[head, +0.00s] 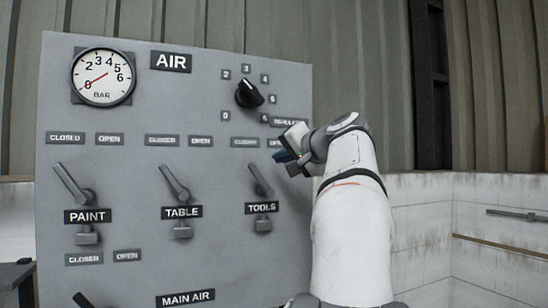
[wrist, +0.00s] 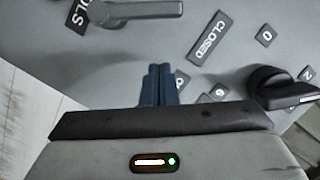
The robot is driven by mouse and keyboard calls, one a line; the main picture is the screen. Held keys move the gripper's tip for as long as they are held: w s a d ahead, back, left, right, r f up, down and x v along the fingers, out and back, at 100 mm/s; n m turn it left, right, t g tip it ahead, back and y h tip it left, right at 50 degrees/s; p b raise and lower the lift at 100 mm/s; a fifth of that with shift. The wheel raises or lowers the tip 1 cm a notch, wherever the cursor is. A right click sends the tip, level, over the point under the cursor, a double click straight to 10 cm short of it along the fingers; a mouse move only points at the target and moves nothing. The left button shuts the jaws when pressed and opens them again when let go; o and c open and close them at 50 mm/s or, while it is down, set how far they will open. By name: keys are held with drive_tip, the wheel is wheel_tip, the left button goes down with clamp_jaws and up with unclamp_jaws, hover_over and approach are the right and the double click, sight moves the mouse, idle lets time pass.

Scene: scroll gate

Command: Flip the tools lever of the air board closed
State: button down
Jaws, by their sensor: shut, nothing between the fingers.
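The tools lever (head: 260,180) is a grey handle on the air board (head: 215,100), above the TOOLS label (head: 262,208). It tilts up and to the left, toward the CLOSED label (head: 244,142). My gripper (head: 284,157) is at the board's right side, up and right of the lever, and partly covers the OPEN label. In the wrist view, my gripper's blue fingers (wrist: 160,85) are together with nothing between them. The lever (wrist: 145,10) lies at the top edge there, apart from the fingertips. The CLOSED label (wrist: 207,38) shows to its right.
The paint lever (head: 70,182) and table lever (head: 174,183) are to the left, both tilted up-left. A black knob (head: 249,94) is above my gripper and shows at the right in the wrist view (wrist: 283,88). A gauge (head: 103,76) reads near zero.

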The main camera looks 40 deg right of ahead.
drive_tip(key=s+r+b, duration=0.1)
drive_tip(key=s, duration=0.8)
drive_tip(key=shift+s+a+b, duration=0.3)
drive_tip(key=shift+a+b, duration=0.1)
drive_tip(key=shift+r, duration=0.1)
